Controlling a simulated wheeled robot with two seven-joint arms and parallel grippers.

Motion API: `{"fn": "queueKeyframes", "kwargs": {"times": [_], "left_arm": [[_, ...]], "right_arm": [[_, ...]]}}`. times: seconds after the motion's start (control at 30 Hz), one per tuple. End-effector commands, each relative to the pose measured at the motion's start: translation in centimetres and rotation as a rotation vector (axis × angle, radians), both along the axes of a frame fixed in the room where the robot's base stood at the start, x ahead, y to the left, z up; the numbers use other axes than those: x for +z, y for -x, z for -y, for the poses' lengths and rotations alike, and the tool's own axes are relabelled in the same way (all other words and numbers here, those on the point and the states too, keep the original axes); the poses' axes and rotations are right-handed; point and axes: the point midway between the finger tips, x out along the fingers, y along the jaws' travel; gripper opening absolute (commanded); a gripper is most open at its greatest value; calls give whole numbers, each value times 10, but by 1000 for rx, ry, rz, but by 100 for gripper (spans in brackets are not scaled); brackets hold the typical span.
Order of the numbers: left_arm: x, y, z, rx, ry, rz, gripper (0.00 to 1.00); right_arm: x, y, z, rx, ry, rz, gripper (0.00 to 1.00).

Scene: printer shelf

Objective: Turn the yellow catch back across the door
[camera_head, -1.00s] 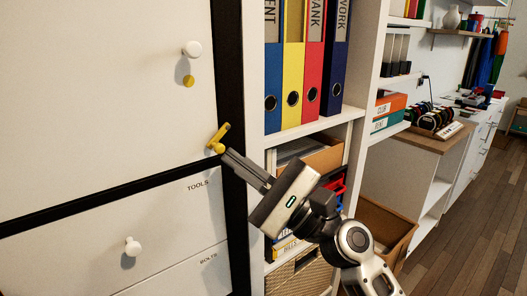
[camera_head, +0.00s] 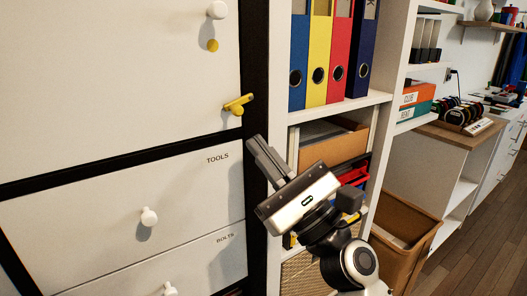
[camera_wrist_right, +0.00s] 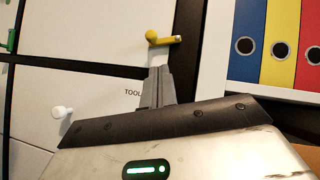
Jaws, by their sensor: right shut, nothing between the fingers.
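The yellow catch (camera_head: 239,101) sits at the right edge of the white door (camera_head: 110,70), near its lower corner. Its bar lies nearly level, tilted slightly up to the right, and its right end reaches past the door edge over the black frame. It also shows in the right wrist view (camera_wrist_right: 165,40), above the fingers. My right gripper (camera_head: 254,143) is shut and empty, below and slightly right of the catch, apart from it in the head view. The gripper also shows in the right wrist view (camera_wrist_right: 157,72). My left gripper is not in view.
A white knob (camera_head: 217,10) and a yellow dot (camera_head: 212,45) are on the door above the catch. Below are a TOOLS drawer (camera_head: 90,215) and a BOLTS drawer. A shelf with binders (camera_head: 319,60) and a cardboard box (camera_head: 335,150) stands close on the right.

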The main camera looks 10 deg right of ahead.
Motion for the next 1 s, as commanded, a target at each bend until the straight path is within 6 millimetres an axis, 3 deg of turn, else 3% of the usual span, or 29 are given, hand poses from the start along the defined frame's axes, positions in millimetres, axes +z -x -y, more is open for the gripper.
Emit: {"fn": "queueKeyframes", "kwargs": {"times": [0.03,0.4,1.0], "left_arm": [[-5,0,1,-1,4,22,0],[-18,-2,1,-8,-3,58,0],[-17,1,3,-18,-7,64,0]], "right_arm": [[-18,3,5,0,2,0,0],[-58,50,49,1,2,-2,0],[-62,59,57,1,2,1,0]]}}
